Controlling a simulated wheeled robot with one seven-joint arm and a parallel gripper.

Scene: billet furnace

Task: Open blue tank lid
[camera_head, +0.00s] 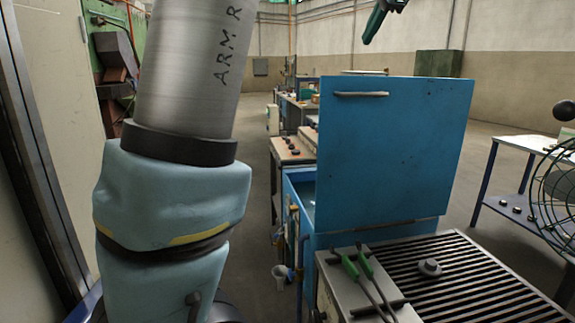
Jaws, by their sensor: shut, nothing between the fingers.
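The blue tank lid (395,150) stands upright at the centre right, a large flat panel with a pale bar handle (360,94) near its upper left. The blue tank (307,245) shows below and to the left of the lid, and part of its open top shows beside the panel. The lid hides the rest of the opening. My arm (185,90) rises along the left side and leaves the picture at the top.
A slatted metal grate (450,268) with green-handled tools (358,275) and a small round grey piece (429,267) lies in front. A wire-guarded fan (560,190) and a table (520,215) stand at right. Floor shows behind the lid.

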